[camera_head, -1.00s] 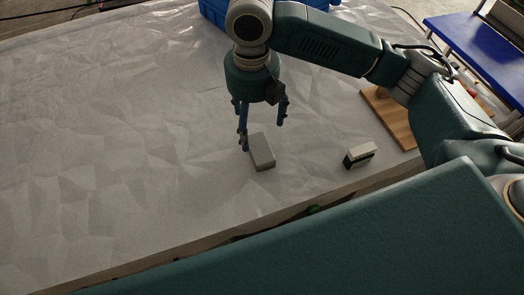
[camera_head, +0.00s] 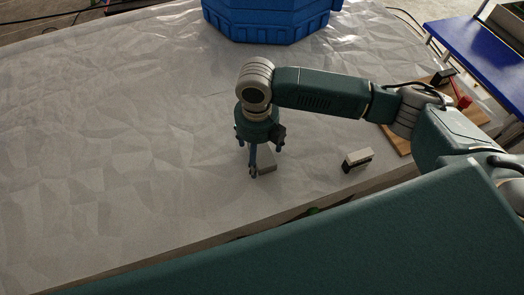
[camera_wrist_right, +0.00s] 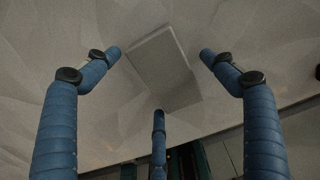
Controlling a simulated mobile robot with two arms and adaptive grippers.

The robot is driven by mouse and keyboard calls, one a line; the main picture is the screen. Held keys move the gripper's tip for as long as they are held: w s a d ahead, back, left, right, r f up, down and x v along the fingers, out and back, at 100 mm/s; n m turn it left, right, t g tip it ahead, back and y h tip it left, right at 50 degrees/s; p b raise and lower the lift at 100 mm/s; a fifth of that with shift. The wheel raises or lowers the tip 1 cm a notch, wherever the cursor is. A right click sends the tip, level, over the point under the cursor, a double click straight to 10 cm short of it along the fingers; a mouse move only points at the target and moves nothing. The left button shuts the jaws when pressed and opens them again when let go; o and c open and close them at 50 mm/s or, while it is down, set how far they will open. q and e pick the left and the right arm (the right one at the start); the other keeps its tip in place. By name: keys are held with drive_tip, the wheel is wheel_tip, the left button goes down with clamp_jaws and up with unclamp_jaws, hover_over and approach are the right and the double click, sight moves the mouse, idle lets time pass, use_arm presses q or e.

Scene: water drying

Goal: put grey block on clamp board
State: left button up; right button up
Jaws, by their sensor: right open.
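The grey block (camera_head: 267,161) lies on the sheet-covered table near its front edge, partly hidden behind my right gripper in the head view. In the right wrist view the grey block (camera_wrist_right: 161,56) lies ahead of the fingers, between the two side ones. My right gripper (camera_head: 265,160) is open and empty, pointing down over the block; its blue fingers (camera_wrist_right: 163,62) are spread. A wooden board with a red-handled clamp (camera_head: 449,84), which looks like the clamp board, is at the right, partly hidden by my right arm. My left gripper is not in view.
A black and white block (camera_head: 357,160) lies right of the grey block near the table edge. A blue container (camera_head: 267,22) stands at the back. A blue bench (camera_head: 478,50) is at the far right. The left of the table is clear.

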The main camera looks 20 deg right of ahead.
drive_tip(key=shift+f, duration=0.35)
drive_tip(key=c, duration=1.4)
wheel_tip(320, 180, up, 20)
drive_tip(key=b, duration=0.4)
drive_tip(key=m+b, duration=0.2)
drive_tip(key=m, duration=1.4)
hover_over(273, 158)
wheel_tip(273, 158, down, 5)
drive_tip(key=s+d+f+m, duration=0.1)
drive_tip(key=m, duration=0.5)
drive_tip(key=s+d+f+m+b, duration=0.1)
drive_tip(key=s+f+m, duration=0.1)
drive_tip(key=m, duration=0.5)
drive_tip(key=s+d+f+m+b, duration=0.1)
drive_tip(key=s+f+m, duration=0.1)
drive_tip(key=m, duration=0.5)
drive_tip(key=shift+d+f, duration=0.1)
drive_tip(key=shift+d, duration=0.15)
drive_tip(key=shift+s+f, duration=0.1)
